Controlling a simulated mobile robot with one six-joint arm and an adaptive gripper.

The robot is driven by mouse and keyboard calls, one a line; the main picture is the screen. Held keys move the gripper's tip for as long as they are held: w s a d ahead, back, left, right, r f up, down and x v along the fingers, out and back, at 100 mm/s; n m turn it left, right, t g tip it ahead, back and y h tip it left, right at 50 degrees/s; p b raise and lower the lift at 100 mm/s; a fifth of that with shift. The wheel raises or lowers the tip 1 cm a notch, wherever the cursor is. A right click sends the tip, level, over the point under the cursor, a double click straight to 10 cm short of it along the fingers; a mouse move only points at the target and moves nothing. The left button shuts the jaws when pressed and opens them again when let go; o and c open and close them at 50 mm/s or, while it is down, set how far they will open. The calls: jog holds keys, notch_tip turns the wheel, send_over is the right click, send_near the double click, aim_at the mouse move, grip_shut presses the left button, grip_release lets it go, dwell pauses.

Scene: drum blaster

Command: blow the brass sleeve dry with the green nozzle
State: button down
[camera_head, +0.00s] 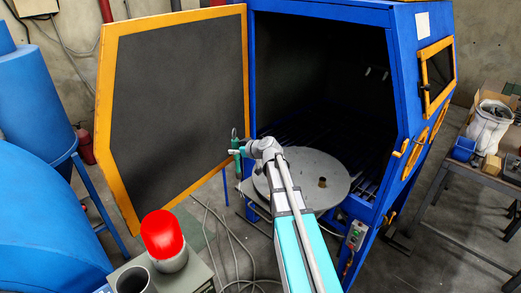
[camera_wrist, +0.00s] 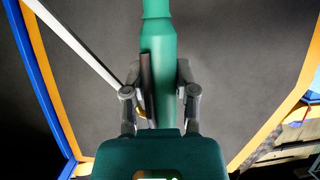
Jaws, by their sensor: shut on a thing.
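The green nozzle (camera_head: 236,143) is in my gripper (camera_head: 238,153), beside the open cabinet door. In the wrist view the nozzle (camera_wrist: 158,45) runs upright between the two grey fingers of my gripper (camera_wrist: 158,82), which is shut on it. A dark bar lies along the nozzle's left side. The brass sleeve (camera_head: 322,182) is small and stands on the round grey turntable (camera_head: 335,168) at the cabinet mouth. My gripper is left of the sleeve and apart from it. The sleeve does not show in the wrist view. The nozzle's outlet is too small to make out.
The blue blast cabinet (camera_head: 318,10) is open, with a dark inside. Its orange-framed door (camera_head: 175,80) stands swung out at left, close to my gripper. Hoses (camera_head: 225,235) lie on the floor. A workbench (camera_head: 485,170) with a bucket (camera_head: 490,125) stands at right.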

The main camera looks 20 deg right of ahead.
jog(key=shift+d+f+n+g+h+p, duration=0.2)
jog(key=shift+d+n+g+h+p, duration=0.4)
jog(key=shift+g+p, duration=0.4)
jog(key=s+d+n+g+h+p, duration=0.2)
jog(key=d+n+g+h+p, duration=0.2)
jog(key=d, duration=0.5)
jog(key=shift+s+f+h+p, duration=0.3)
jog(key=shift+h+p, duration=0.3)
jog(key=shift+p, duration=0.25)
jog(key=shift+f, duration=0.1)
jog(key=d+f+b, duration=0.1)
jog(key=s+d+f+b, duration=0.1)
jog(key=d, duration=0.1)
jog(key=s+d+f+b, duration=0.1)
jog(key=shift+d+f, duration=0.1)
jog(key=shift+d, duration=0.15)
jog(key=shift+w+d, duration=0.1)
jog(key=shift+w, duration=0.2)
